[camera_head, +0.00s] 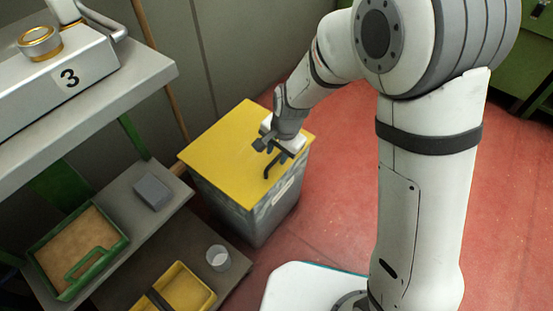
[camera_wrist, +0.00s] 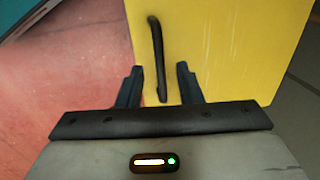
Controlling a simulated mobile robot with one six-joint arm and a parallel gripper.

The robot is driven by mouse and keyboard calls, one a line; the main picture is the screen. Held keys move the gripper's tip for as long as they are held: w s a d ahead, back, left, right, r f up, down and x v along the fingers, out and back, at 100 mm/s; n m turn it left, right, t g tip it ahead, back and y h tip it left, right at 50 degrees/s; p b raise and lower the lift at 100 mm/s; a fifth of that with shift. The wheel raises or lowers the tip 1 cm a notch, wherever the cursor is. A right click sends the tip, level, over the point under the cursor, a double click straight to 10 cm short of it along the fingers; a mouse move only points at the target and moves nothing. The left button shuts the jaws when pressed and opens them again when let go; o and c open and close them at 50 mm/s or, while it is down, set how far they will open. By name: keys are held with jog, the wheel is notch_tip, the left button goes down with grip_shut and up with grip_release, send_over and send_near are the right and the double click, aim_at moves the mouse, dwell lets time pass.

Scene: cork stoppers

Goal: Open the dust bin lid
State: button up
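The dust bin (camera_head: 262,215) is a grey box on the floor with a flat yellow lid (camera_head: 225,145), which lies closed on top. A black bar handle (camera_head: 272,166) is fixed near the lid's right front edge. My gripper (camera_head: 268,145) is over that side of the lid, close to the handle. In the wrist view the yellow lid (camera_wrist: 235,50) fills the right half. The handle (camera_wrist: 157,55) runs between the two fingers of my gripper (camera_wrist: 159,82), with gaps on both sides. The fingers are open and hold nothing. Whether the fingertips reach handle height is unclear.
A grey shelf unit (camera_head: 120,105) with a machine marked 3 (camera_head: 60,75) stands left of the bin. Lower shelves hold a green-rimmed tray (camera_head: 75,250), a grey block (camera_head: 152,191), a yellow tray (camera_head: 188,290) and a cup (camera_head: 218,257). Red floor (camera_head: 330,190) is clear to the right.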

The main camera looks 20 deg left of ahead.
notch_tip(320, 180, down, 2)
jog(key=shift+w+a+f+b, duration=0.1)
jog(key=shift+a+b, duration=0.05)
jog(key=shift+b, duration=0.15)
jog(key=shift+c, duration=0.2)
grip_shut()
dwell(0.3)
